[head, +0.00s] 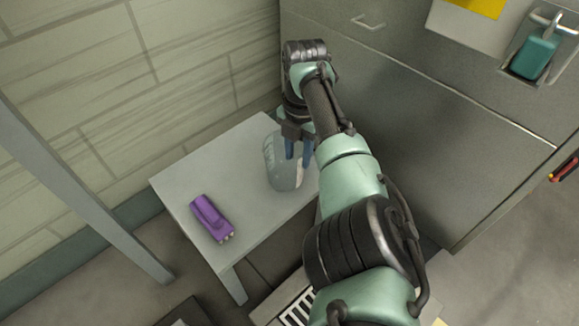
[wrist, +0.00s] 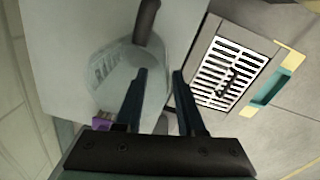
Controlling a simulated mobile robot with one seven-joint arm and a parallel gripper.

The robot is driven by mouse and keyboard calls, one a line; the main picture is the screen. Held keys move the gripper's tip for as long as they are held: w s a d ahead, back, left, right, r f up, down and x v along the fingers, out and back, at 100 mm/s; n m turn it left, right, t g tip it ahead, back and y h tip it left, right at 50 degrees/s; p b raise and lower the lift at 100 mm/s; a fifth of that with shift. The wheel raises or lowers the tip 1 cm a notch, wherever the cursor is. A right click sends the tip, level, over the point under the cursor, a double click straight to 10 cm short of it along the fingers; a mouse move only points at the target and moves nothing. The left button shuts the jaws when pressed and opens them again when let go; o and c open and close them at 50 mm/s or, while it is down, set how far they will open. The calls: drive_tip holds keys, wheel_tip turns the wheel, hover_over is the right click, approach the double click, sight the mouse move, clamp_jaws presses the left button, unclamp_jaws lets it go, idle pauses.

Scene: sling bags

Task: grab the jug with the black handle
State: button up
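The jug (head: 278,172) is clear and stands on the small grey-white table beside the cabinet. Its black handle (wrist: 147,20) shows in the wrist view, ahead of my fingertips; in the head view my gripper and arm hide it. In the wrist view the clear body of the jug (wrist: 112,72) lies to the left and under my left finger. My gripper (wrist: 160,74) is open, with a gap between its two dark fingers and nothing clearly held. In the head view my gripper (head: 298,150) points down over the jug; I cannot tell whether it touches it.
A purple object (head: 210,217) lies on the near left part of the table (head: 190,175). A grey cabinet (head: 430,120) stands close behind and right. A metal post (head: 85,200) is at left. A floor grate (wrist: 222,72) lies beside the table.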

sight(299, 179)
drive_tip(key=shift+d+f+b, duration=0.15)
drive_tip(key=shift+f+b, duration=1)
drive_tip(key=shift+f, duration=0.25)
drive_tip(key=shift+d+f+b, duration=0.1)
drive_tip(key=shift+f+b, duration=1.05)
drive_tip(key=shift+f, duration=0.2)
drive_tip(key=shift+r, duration=0.1)
drive_tip(key=shift+c, duration=0.2)
clamp_jaws()
